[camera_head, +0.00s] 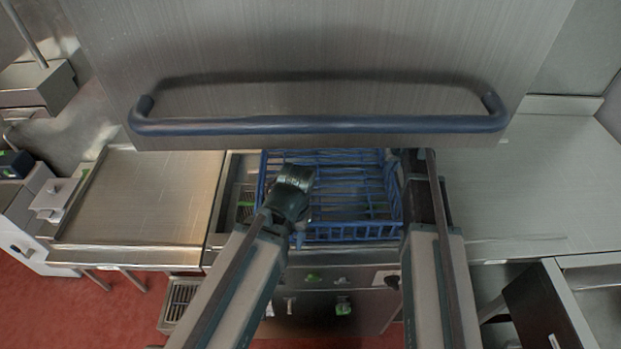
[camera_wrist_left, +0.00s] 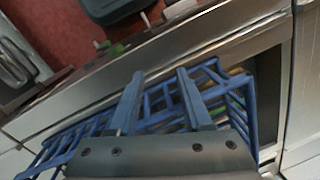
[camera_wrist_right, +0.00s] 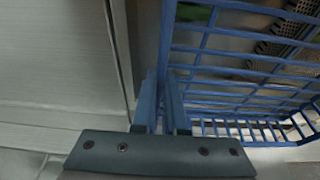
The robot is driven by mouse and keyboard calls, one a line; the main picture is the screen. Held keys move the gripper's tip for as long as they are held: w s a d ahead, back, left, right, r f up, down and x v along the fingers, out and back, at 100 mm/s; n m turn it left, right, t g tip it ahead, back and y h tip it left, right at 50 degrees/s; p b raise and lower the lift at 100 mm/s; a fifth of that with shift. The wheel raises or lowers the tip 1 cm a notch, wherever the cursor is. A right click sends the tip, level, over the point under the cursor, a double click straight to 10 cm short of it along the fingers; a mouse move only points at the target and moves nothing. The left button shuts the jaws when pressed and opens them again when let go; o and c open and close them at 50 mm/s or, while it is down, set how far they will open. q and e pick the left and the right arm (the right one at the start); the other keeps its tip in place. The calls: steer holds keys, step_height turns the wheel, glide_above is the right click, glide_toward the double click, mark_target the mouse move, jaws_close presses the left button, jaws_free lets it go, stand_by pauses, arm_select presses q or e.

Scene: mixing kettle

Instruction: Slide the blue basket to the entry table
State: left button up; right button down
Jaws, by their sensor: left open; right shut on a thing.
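The blue wire basket (camera_head: 350,233) sits in the machine's bay under the raised steel hood, between two steel tables. My right gripper (camera_wrist_right: 161,85) is shut on the basket's side wall; in the head view it is at the basket's right edge, largely hidden by my arm. My left gripper (camera_wrist_left: 157,85) is open above the basket, with blue bars (camera_wrist_left: 215,92) showing between and beyond its fingers. Its fingertips are hidden in the head view. One steel table (camera_head: 145,195) is on the left and another (camera_head: 530,185) on the right; I cannot tell which is the entry table.
The hood (camera_head: 330,45) with its long blue handle (camera_head: 320,125) hangs over the bay. A dark-sided unit (camera_head: 545,310) stands at the front right. Both tabletops look clear. Red floor (camera_head: 90,315) shows at the lower left.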

steer(key=d, duration=2)
steer(key=w+d, duration=0.1)
steer(key=d, duration=1)
steer(key=shift+d, duration=0.1)
steer(key=d, duration=1.7)
steer(key=shift+w+d, duration=0.25)
steer(key=shift+w, duration=0.1)
steer(key=shift+c, duration=2)
jaws_free()
arm_select(q)
steer(key=shift+r, duration=0.1)
arm_select(e)
steer(key=shift+r, duration=0.1)
arm_select(q)
step_height(320, 180, up, 6)
steer(key=p, duration=0.6)
steer(key=shift+r+p, duration=0.25)
steer(key=shift+p, duration=0.1)
arm_select(e)
steer(key=v, duration=0.7)
